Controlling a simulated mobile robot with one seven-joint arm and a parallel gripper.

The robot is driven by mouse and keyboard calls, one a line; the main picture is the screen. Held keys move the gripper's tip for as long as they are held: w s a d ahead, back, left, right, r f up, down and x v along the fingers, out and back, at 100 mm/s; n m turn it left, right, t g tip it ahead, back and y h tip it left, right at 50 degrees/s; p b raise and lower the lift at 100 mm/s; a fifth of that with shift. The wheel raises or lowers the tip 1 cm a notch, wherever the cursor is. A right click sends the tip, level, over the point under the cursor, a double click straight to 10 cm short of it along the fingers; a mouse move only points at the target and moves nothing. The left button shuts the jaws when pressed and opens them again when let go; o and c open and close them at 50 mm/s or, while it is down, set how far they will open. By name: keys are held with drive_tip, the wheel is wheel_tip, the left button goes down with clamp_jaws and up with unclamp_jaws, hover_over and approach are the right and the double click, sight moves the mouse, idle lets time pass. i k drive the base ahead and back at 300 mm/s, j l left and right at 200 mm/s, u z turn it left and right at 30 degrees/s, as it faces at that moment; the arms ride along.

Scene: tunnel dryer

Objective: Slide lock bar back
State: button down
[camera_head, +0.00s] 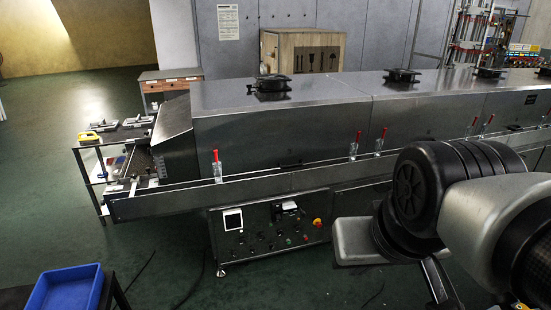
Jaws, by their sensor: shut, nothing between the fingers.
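I cannot single out the lock bar with certainty. A long metal tunnel dryer (280,130) crosses the view, with a rail (170,201) along its front. Several small upright fittings with red tips stand along this rail, one near the left (217,168) and others further right. At the dryer's left end is an open metal frame (92,178) with small metal parts on it. My arm fills the lower right, in front of the dryer. My gripper's fingers cannot be made out in this view.
A control panel (265,237) with a red-and-yellow button (317,222) hangs below the rail. A blue bin (64,288) is at the lower left. A wooden cabinet (302,52) and a small table (171,77) stand behind. Green floor is clear on the left.

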sight(303, 214)
drive_tip(key=i+u, duration=0.35)
drive_tip(key=i, duration=2.25)
